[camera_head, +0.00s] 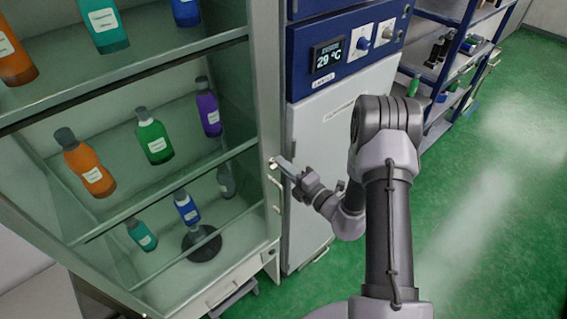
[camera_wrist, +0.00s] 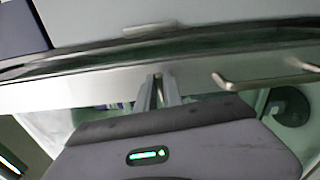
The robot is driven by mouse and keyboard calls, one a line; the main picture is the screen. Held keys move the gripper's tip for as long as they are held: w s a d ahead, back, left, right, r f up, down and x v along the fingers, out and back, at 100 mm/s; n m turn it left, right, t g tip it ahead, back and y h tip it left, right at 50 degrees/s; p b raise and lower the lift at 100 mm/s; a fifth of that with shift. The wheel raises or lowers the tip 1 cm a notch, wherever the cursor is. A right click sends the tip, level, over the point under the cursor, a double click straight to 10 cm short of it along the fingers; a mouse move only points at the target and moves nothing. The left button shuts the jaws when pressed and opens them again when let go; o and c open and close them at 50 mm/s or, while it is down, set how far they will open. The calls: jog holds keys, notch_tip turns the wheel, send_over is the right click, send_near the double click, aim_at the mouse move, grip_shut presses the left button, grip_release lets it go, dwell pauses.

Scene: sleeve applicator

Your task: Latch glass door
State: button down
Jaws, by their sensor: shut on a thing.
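The glass door (camera_head: 262,100) of the bottle cabinet has a pale metal frame, and bottles show through its pane. It looks closed, or nearly so. A small latch (camera_head: 272,164) sits on the frame's right edge. My gripper (camera_head: 277,163) reaches it from the right, with its fingers close together on the latch. In the wrist view, the fingers (camera_wrist: 158,92) meet the pale door frame (camera_wrist: 90,94) and hide most of the latch. A curved metal handle (camera_wrist: 265,79) is to their right; in the head view it is just below my gripper (camera_head: 275,190).
A white-and-blue incubator (camera_head: 345,90) with a 29 °C display stands right beside the cabinet, close to my gripper. A blue rack (camera_head: 455,50) stands farther right. The green floor (camera_head: 500,200) at the right is clear.

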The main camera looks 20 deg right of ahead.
jog(key=shift+m, duration=0.5)
dwell(0.3)
jog(key=c, duration=1.5)
grip_release()
jog(key=b+v, duration=0.2)
jog(key=v, duration=1.5)
jog(key=shift+s+d, duration=0.15)
jog(key=shift+b, duration=0.35)
